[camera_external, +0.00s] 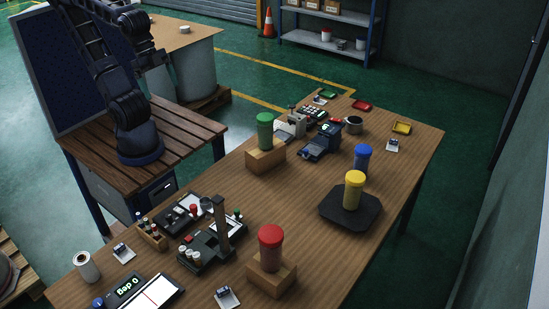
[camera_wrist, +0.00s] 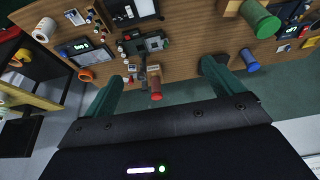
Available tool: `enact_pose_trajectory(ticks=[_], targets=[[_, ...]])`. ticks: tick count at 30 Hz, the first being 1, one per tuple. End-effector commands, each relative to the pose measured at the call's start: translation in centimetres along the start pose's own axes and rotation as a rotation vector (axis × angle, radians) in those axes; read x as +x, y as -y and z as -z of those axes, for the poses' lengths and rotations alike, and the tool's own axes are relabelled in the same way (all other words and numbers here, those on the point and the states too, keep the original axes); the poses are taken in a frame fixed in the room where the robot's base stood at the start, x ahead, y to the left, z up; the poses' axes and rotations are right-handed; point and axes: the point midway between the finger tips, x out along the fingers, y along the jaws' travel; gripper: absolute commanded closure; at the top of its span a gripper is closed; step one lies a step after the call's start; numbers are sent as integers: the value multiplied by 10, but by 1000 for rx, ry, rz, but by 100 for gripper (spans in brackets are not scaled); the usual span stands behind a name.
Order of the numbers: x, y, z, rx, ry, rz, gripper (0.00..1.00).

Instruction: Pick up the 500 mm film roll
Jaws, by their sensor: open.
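Several coloured film rolls stand on the long wooden table in the external view: green (camera_external: 265,130) on a wooden block, red (camera_external: 270,248) on a wooden block, yellow (camera_external: 354,189) on a black plate, and blue (camera_external: 362,157) behind it. I cannot read which is 500 mm. In the wrist view my gripper (camera_wrist: 161,72) is open, its two teal fingers wide apart with nothing held. The red roll (camera_wrist: 157,97) shows between and beyond the fingers, apart from them. The green roll (camera_wrist: 259,20) and blue roll (camera_wrist: 249,62) are at right.
The table (camera_external: 200,285) also holds a black device with an upright post (camera_external: 221,225), a display unit (camera_external: 140,293), a white roll (camera_external: 87,266) and small trays (camera_external: 401,128). A slatted bench (camera_external: 185,130) stands at left. Bare tabletop lies between the rolls.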

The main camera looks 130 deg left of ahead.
Motion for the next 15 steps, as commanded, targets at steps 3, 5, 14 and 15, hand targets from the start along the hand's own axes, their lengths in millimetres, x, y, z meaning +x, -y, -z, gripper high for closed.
enact_pose_trajectory(ticks=[3, 5, 14, 15], targets=[[0, 0, 0, 0, 0, 0, 25], [0, 0, 0, 0, 0, 0, 25], [7, 0, 1, 25, 29, 9, 25], [11, -1, 1, 42, 48, 14, 25]])
